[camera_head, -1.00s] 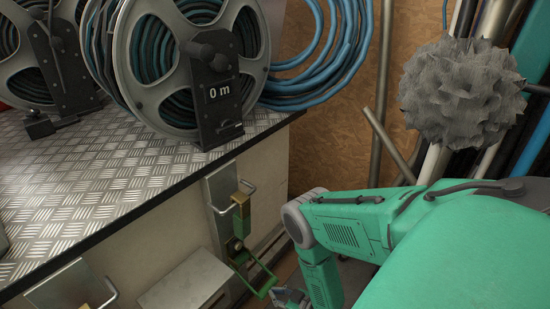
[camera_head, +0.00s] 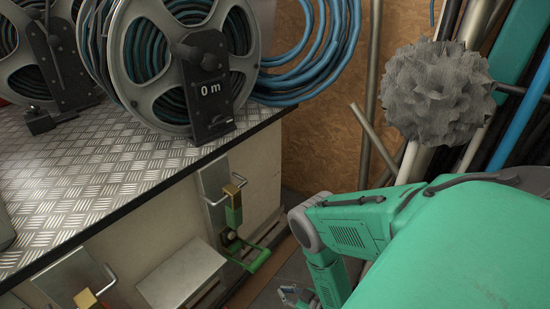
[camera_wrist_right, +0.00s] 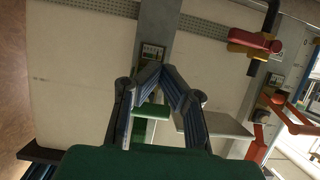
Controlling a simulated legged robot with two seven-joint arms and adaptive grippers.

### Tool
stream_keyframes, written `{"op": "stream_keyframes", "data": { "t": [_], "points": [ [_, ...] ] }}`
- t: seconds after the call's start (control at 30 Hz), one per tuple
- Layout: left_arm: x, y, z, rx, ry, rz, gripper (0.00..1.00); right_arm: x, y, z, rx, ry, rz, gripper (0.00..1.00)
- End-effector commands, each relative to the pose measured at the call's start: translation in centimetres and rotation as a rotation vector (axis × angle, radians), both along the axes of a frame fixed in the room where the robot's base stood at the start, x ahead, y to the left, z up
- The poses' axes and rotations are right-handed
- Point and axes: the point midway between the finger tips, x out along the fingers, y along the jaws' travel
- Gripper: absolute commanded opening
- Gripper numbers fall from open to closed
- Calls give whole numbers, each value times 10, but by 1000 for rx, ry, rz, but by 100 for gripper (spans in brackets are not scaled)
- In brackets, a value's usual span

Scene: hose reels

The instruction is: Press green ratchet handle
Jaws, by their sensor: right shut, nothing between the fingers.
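The green ratchet handle (camera_head: 260,260) sticks out from a metal bracket (camera_head: 214,190) on the bench's front side, below the reel marked 0 m. It is a loop pointing right and slightly down in the head view. My right gripper (camera_head: 293,296) is low, to the right of the handle and apart from it in that picture. In the right wrist view, my right gripper (camera_wrist_right: 155,70) is shut and empty, its fingertips meeting in front of a metal plate. A green part (camera_wrist_right: 140,132) shows between and behind the fingers, partly hidden by them. My left gripper is not in view.
Hose reels (camera_head: 180,60) stand on the checker-plate bench top (camera_head: 90,170). A grey box-like ledge (camera_head: 182,276) juts out left of the handle. Leaning pipes (camera_head: 375,140) and a spiky grey ball (camera_head: 437,92) are at the right. A red handle (camera_wrist_right: 255,40) shows in the wrist view.

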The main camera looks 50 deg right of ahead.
Motion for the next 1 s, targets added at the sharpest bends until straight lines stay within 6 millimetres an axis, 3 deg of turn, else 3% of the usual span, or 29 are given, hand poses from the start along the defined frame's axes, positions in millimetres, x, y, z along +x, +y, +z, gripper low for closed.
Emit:
{"op": "stream_keyframes", "data": {
  "t": [0.1, 0.3, 1.0],
  "points": [
    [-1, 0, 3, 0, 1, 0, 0, -21, -2, -8, 1, 2, 0, 0],
    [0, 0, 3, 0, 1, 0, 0, -39, -4, -16, 1, 0, 0, 0],
    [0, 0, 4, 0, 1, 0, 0, -42, -4, -17, 1, 0, -1, 0]
  ]
}}
